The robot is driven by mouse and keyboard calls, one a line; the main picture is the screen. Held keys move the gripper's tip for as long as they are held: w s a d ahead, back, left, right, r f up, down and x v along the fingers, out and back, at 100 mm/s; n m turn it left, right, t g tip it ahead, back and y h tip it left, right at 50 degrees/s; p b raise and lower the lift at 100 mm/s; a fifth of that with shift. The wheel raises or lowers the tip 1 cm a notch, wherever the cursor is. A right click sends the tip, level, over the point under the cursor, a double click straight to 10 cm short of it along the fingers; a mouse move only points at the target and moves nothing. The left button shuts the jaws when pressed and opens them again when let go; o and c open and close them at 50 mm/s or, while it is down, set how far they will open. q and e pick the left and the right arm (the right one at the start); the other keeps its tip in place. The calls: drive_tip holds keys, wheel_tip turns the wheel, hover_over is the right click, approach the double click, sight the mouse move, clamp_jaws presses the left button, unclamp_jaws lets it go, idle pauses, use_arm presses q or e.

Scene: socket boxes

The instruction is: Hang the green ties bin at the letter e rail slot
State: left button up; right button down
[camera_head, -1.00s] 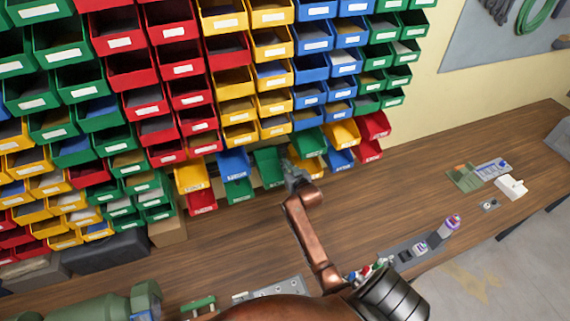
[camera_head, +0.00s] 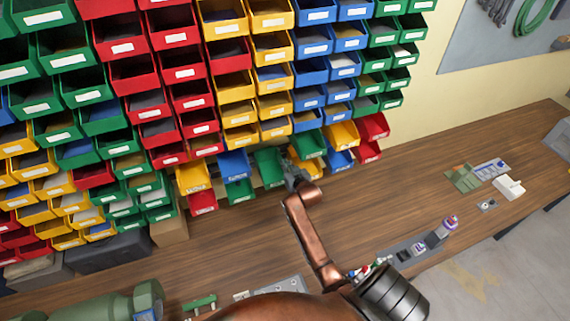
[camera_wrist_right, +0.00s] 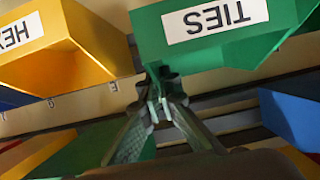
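The green ties bin (camera_wrist_right: 215,35) fills the top of the right wrist view, its white TIES label upside down there. My right gripper (camera_wrist_right: 163,78) has its fingers close together at the bin's lower edge in that view and appears shut on it. In the head view the right gripper (camera_head: 288,176) is at the lower rail, and the green bin (camera_head: 271,176) shows beside it, partly merged with another green bin. My left gripper is out of view.
A yellow HEX bin (camera_wrist_right: 55,45) is close beside the ties bin. A blue bin (camera_wrist_right: 292,118) is on the other side. In the head view, rows of coloured bins cover the wall above.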

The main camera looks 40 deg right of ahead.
drive_tip(key=shift+r, duration=0.1)
idle(0.6)
drive_tip(key=shift+f, duration=0.65)
drive_tip(key=shift+f, duration=0.35)
drive_tip(key=shift+f, duration=0.25)
idle(0.5)
drive_tip(key=shift+f, duration=0.1)
